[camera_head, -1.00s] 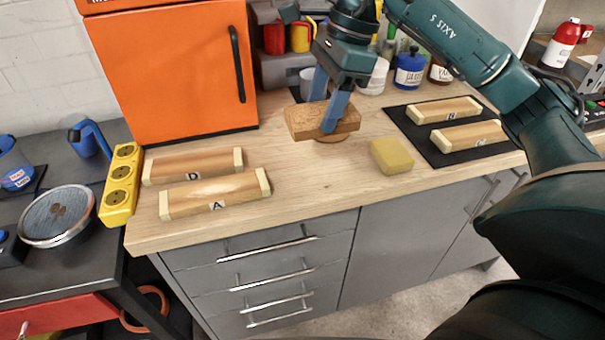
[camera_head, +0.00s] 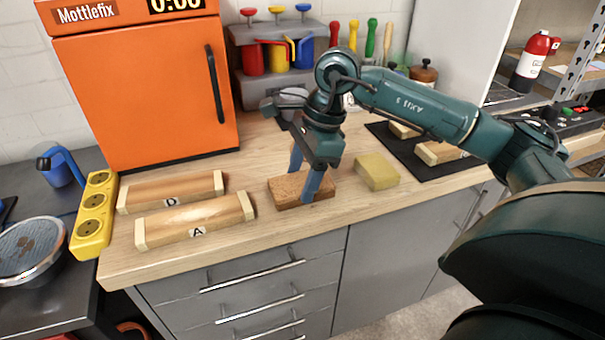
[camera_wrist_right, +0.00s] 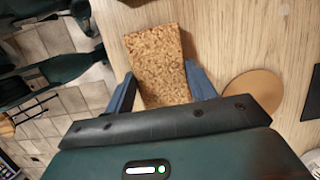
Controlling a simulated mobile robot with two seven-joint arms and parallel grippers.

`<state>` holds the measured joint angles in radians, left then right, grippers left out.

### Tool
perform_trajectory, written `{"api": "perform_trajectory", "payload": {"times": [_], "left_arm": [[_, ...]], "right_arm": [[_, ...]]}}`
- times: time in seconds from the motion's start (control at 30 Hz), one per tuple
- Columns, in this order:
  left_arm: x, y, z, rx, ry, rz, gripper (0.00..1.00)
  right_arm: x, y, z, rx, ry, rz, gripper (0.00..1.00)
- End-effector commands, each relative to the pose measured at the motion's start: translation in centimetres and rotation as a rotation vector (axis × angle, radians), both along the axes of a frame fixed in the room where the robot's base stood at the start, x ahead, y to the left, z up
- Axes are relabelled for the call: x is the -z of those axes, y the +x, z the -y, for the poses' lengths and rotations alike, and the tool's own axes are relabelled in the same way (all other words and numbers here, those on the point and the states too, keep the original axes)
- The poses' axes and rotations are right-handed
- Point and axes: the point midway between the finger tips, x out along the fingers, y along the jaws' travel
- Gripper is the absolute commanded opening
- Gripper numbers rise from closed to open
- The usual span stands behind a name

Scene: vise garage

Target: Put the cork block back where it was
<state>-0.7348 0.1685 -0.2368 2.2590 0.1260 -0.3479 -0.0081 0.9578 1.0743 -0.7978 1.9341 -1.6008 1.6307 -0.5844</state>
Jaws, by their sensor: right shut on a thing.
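The cork block (camera_head: 285,190) is a speckled brown brick near the front edge of the wooden counter (camera_head: 245,262). My right gripper (camera_head: 304,182) is shut on it, one blue finger on the near side and one on the far side. In the right wrist view the cork block (camera_wrist_right: 157,60) lies between the two fingers (camera_wrist_right: 160,85), its long side pointing away from the palm. I cannot tell whether its underside touches the counter. My left gripper is not in view.
A yellow block (camera_head: 377,171) stands just right of the cork block. Wooden bars marked D (camera_head: 172,191) and A (camera_head: 195,221) lie to the left. A black mat (camera_head: 408,152) with bars is at right. An orange cabinet (camera_head: 140,95) and cups (camera_head: 278,57) stand behind.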

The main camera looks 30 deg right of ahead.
Motion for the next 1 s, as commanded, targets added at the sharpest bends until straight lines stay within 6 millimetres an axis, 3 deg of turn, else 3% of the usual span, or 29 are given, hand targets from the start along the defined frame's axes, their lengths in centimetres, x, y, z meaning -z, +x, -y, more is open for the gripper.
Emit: {"api": "perform_trajectory", "payload": {"times": [0.27, 0.3, 0.57, 0.83, 1.0], "left_arm": [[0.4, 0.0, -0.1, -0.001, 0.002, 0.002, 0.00], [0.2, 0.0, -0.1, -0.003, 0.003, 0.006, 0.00], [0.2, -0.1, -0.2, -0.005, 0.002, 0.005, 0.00], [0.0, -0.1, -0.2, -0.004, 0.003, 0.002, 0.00], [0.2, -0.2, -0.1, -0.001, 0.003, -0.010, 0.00]], "right_arm": [[0.3, 0.0, 0.0, 0.000, 0.001, 0.001, 0.37], [0.2, 0.0, 0.0, 0.000, 0.000, 0.001, 0.57], [0.2, 0.0, 0.0, 0.000, 0.000, 0.001, 0.77], [-0.1, 0.0, 0.0, 0.000, 0.001, 0.001, 0.77], [-2.1, 0.0, 0.5, 0.001, 0.001, 0.005, 0.77]]}}
